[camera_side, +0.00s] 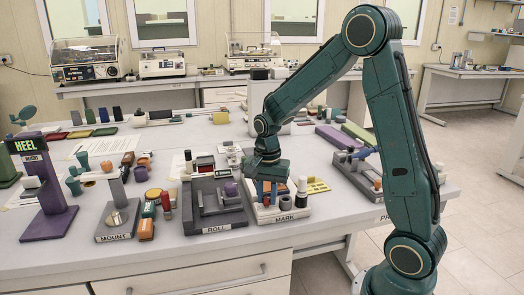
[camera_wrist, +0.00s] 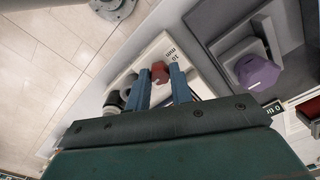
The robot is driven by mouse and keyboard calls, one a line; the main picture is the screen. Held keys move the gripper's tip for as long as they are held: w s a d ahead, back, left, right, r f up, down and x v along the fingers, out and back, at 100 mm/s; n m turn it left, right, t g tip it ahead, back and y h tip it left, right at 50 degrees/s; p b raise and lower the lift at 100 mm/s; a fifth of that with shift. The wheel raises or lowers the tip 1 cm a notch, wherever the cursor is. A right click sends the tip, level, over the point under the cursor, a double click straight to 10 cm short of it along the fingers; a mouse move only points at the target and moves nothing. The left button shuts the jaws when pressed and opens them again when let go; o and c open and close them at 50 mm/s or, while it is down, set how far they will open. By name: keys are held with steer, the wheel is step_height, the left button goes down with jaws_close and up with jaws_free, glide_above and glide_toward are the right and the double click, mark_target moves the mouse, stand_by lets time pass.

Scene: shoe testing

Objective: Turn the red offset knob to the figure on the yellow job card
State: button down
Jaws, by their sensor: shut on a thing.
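The red offset knob (camera_wrist: 159,72) shows in the wrist view on a pale block, beside partly hidden print that seems to read "mm" and "10". My gripper (camera_wrist: 161,77) has its two blue fingers on either side of the knob, shut on it. In the side view my gripper (camera_side: 268,190) points down over the white-topped MARK station (camera_side: 296,212), and its fingers hide most of the knob there. The yellow job card (camera_side: 318,186) lies just right of that station; its figure is too small to read.
The grey ROLL station (camera_side: 215,220) stands close on the left, with a purple knob (camera_wrist: 258,73). The MOUNT station (camera_side: 117,222) and purple HEEL stand (camera_side: 50,215) are farther left.

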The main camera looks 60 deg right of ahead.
mark_target(268, 200)
steer(key=shift+m, duration=0.5)
steer(key=shift+a, duration=0.1)
steer(key=c, duration=1.2)
jaws_free()
steer(key=shift+c, duration=0.2)
steer(key=shift+r, duration=0.1)
step_height(268, 200, up, 14)
steer(key=s+a+r+n+t, duration=0.1)
steer(key=s+a+n+t, duration=0.1)
steer(key=s+a+n, duration=0.3)
steer(key=s+a+n+t, duration=0.3)
steer(key=s+a+n, duration=0.3)
steer(key=s+n, duration=0.5)
steer(key=shift+s+r+t, duration=0.3)
steer(key=shift+s+r, duration=0.1)
steer(key=shift+s, duration=0.65)
